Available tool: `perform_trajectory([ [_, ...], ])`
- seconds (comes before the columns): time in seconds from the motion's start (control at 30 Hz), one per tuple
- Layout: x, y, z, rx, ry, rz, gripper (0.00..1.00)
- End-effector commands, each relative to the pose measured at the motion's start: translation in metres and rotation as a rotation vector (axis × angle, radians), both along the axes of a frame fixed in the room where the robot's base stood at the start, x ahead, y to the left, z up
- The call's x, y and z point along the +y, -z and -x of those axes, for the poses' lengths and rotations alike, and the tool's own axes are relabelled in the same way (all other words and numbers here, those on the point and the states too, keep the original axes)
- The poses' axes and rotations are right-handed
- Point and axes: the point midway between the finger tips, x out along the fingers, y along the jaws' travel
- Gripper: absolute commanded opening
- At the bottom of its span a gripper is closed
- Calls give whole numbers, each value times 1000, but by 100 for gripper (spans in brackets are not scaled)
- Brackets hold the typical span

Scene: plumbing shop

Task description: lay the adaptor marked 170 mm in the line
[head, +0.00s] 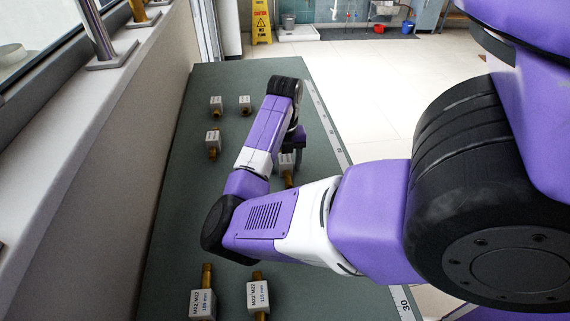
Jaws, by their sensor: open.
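Several adaptors, each a white labelled block with brass ends, stand or lie on the green bench. Two are at the far left (216,104) and (245,104), one is nearer on the left (213,141), and two are at the near end (203,302) and (257,296). Another adaptor (287,161) is right by my gripper (294,147), which is open, pointing down and partly hidden by my arm. I cannot tell whether the jaws surround that adaptor. The near labels start with M22; I cannot read 170 mm on any block with certainty.
The green bench (175,205) has a pale marked scale (327,122) along its right edge, with a 30 near the front. A wall and window sill border the left. My arm covers the bench's middle. Bare bench shows at the far end.

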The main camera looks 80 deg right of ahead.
Motion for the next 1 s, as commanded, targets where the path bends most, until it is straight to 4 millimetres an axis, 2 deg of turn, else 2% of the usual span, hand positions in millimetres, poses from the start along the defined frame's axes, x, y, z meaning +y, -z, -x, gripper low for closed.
perform_trajectory([
  [0.17,-1,-18,0,-2,2,3,60],
  [0.4,-1,-70,-1,-6,3,3,60],
  [0.6,-1,-103,-1,-5,2,2,60],
  [0.8,0,-119,0,-1,2,1,60],
  [1.0,0,-122,0,0,1,0,60],
])
